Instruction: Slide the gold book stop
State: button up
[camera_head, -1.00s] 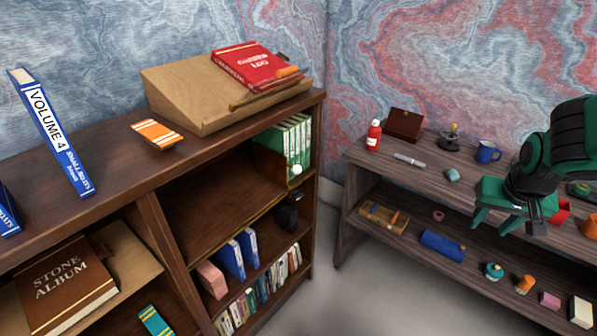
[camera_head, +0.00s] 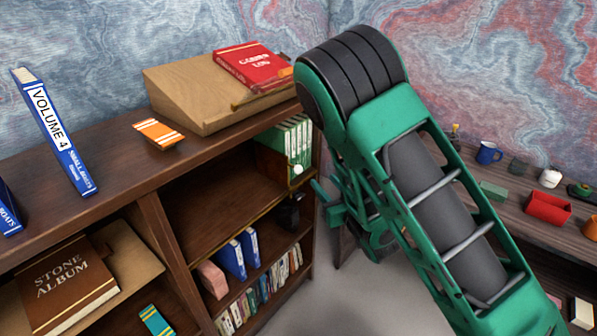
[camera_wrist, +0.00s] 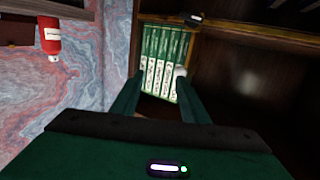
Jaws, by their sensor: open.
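The gold book stop (camera_head: 269,166) looks like the brownish-gold panel standing at the left side of the green books (camera_head: 292,138) on the bookcase's upper right shelf. A white knob (camera_head: 297,169) shows at its front. In the wrist view, which is turned nearly upside down, the panel (camera_wrist: 193,50) is right of the books (camera_wrist: 163,60), with the knob (camera_wrist: 180,72) near the right finger. My gripper (camera_wrist: 160,90) is open and empty, its fingers spread in front of the books. In the head view my gripper (camera_head: 324,199) is just right of the bookcase, partly hidden by my arm.
The upper shelf (camera_head: 215,205) is bare left of the panel. A black object (camera_head: 290,213) stands below the green books, with blue books (camera_head: 240,257) lower left. A slanted wooden stand (camera_head: 180,100) with a red book (camera_head: 252,65) sits on top. A side table (camera_head: 520,205) stands right.

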aim_at(298, 170)
jog(key=w+a+y, duration=0.1)
jog(key=w+a, duration=0.2)
jog(key=a, duration=0.1)
jog(key=w+a+n+y, duration=0.1)
jog(key=w+a, duration=0.3)
jog(key=shift+w+a+f, duration=0.15)
jog(key=shift+w+a, duration=0.05)
jog(key=shift+w, duration=0.1)
grip_shut()
